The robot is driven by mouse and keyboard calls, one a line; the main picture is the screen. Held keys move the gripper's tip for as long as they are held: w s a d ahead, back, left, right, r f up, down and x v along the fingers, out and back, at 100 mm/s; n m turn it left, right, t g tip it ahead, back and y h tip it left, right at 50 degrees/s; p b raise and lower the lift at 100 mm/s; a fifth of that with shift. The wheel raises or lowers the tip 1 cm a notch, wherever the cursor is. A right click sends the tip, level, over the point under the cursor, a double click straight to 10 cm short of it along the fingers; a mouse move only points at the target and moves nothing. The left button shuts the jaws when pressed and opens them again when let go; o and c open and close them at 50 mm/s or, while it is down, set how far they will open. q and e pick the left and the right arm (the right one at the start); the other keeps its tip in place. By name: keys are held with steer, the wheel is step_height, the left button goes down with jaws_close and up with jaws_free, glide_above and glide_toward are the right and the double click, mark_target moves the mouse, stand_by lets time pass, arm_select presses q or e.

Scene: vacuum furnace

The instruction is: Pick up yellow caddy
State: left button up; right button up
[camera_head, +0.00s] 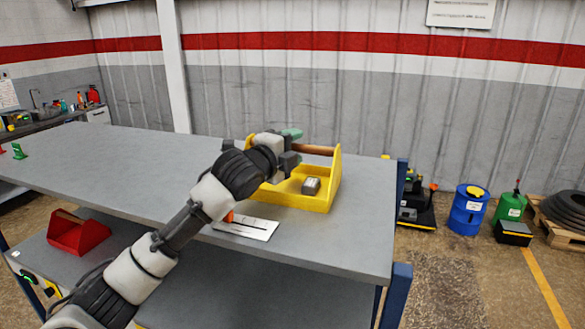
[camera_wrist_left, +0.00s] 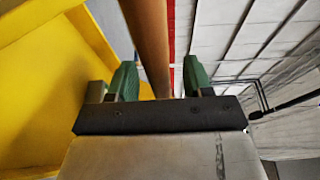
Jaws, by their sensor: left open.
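The yellow caddy (camera_head: 322,197) stands on the grey workbench, near its right end. My left gripper (camera_head: 291,140) is at the handle, and my arm hides the caddy's left part. In the left wrist view, my open left gripper (camera_wrist_left: 158,85) has its green fingers on either side of the brown handle (camera_wrist_left: 150,40), with gaps showing. The caddy's yellow wall (camera_wrist_left: 40,90) fills the left of that view. My right gripper is not in view.
The grey workbench (camera_head: 130,150) is mostly clear on the left. A flat metal plate (camera_head: 246,228) lies in front of the caddy. A red caddy (camera_head: 77,233) sits on the lower shelf. A blue drum (camera_head: 467,210) and tires (camera_head: 566,209) stand on the floor at right.

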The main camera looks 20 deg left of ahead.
arm_select(q)
jaws_close()
steer(key=shift+f, duration=0.1)
stand_by(1.2)
stand_by(0.3)
